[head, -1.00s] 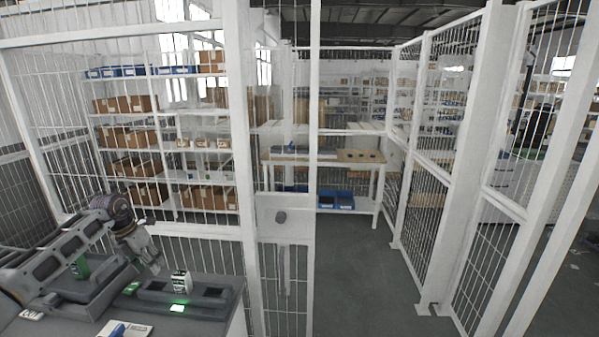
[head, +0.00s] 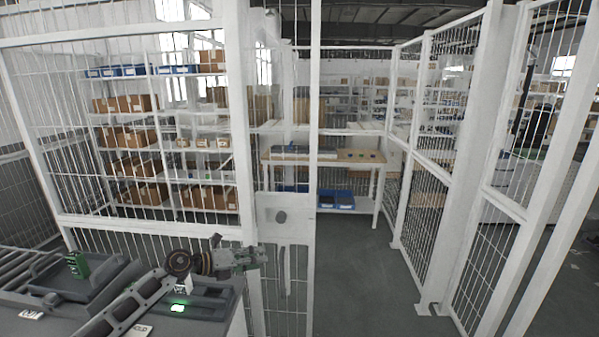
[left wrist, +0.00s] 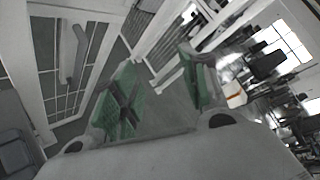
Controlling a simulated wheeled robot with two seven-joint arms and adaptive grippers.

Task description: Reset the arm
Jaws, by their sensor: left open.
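My left arm (head: 135,300) reaches in from the lower left in the head view, over the bench. My left gripper (head: 254,257) is stretched out to the right, in front of the white fence post near the gate latch plate. I cannot tell whether it touches the fence. In the left wrist view the gripper (left wrist: 163,88) shows two green finger pads set apart, with nothing between them. The fingers point toward the fence and the floor. My right arm and gripper do not show.
White mesh fencing (head: 247,180) closes off the front. Beyond it stand shelves with cartons (head: 137,138) and a work table (head: 345,158).

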